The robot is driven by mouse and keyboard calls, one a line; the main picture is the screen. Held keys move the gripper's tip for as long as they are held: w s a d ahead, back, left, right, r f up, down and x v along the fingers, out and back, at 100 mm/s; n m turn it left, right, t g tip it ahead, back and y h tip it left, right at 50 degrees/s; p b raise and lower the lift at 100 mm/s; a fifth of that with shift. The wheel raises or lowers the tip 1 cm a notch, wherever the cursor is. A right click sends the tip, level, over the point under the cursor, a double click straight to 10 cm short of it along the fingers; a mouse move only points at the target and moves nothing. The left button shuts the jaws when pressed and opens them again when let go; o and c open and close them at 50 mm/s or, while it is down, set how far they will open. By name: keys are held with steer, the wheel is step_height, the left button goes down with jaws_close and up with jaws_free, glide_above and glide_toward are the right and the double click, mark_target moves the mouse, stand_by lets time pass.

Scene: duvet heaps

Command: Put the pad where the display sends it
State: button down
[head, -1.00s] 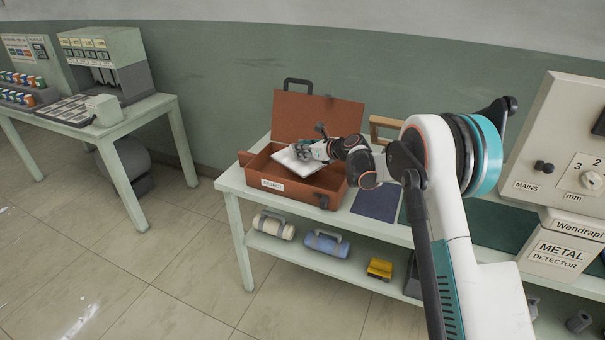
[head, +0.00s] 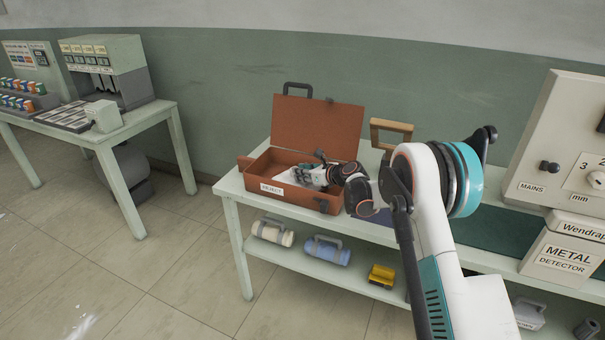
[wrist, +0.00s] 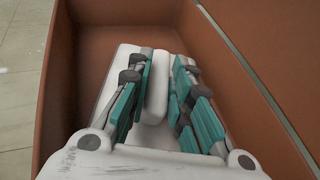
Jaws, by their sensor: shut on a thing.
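The white pad shows between my fingers in the wrist view (wrist: 158,95) and as a small pale patch in the head view (head: 288,177). My gripper (head: 305,174) is shut on it, down inside the open brown case (head: 318,125) labelled REJECT. In the wrist view my teal-sided fingers (wrist: 158,85) grip a raised fold of the pad, and the case walls (wrist: 235,60) rise on both sides. Whether the pad touches the case floor I cannot tell. The metal detector (head: 567,250) stands at the right; no lit display shows clearly.
The case's lid stands open at the back. A wooden-handled thing (head: 391,128) is just right of the case. The lower shelf holds a cream roll (head: 273,232), a blue roll (head: 327,250) and a yellow object (head: 382,275). Another table (head: 150,120) stands at the left.

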steer(key=c, duration=1.4)
jaws_free()
steer(key=shift+f, duration=0.1)
steer(key=shift+c, duration=0.2)
